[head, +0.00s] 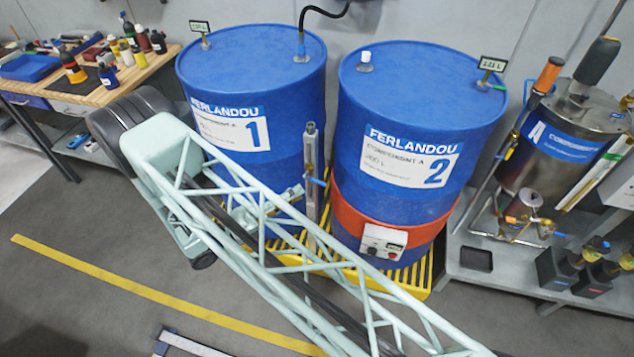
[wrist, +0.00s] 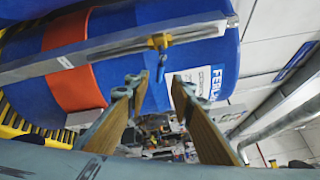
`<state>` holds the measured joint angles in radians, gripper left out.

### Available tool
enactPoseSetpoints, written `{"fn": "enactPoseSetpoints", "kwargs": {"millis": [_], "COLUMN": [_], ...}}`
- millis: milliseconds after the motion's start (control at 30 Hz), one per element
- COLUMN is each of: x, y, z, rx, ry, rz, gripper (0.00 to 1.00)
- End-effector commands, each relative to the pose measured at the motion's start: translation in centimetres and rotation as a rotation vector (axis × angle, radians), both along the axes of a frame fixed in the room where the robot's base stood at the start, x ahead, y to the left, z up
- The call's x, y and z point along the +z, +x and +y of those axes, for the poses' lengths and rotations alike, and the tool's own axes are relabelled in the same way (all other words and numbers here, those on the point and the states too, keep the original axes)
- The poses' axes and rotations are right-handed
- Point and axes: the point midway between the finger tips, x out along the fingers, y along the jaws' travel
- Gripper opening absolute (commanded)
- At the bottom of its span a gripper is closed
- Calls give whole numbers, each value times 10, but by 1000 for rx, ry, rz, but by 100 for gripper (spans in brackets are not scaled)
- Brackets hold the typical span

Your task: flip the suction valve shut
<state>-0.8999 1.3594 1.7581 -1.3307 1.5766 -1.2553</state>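The suction valve (wrist: 158,42) has a brass-coloured body on a long grey pipe (wrist: 105,55) in the wrist view. Its short blue lever (wrist: 161,72) points down in that picture, looking crosswise to the pipe. In the head view the pipe (head: 310,160) stands upright between the two blue drums, and the blue lever (head: 317,181) shows on it. My gripper (wrist: 156,86) is open and empty. Its two tan fingers are spread either side of the lever's line in the wrist view, and the lever appears beyond the fingertips. My arm's lattice hides much of the area below the valve in the head view.
Drum 1 (head: 250,75) and drum 2 (head: 420,100) flank the pipe closely. Drum 2 wears an orange heater band (head: 400,225). A yellow grated pallet (head: 425,275) lies beneath. A workbench (head: 135,75) stands left, and a steel tank (head: 565,145) right.

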Motion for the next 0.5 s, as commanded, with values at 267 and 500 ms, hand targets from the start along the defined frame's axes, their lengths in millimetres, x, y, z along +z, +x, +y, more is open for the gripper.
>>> {"fn": "enactPoseSetpoints", "kwargs": {"millis": [267, 500], "x": [0, 0], "y": [20, 37], "z": [-27, -48], "rx": [-1, -1], "ry": [0, 0], "rz": [1, 1], "gripper": [22, 22]}}
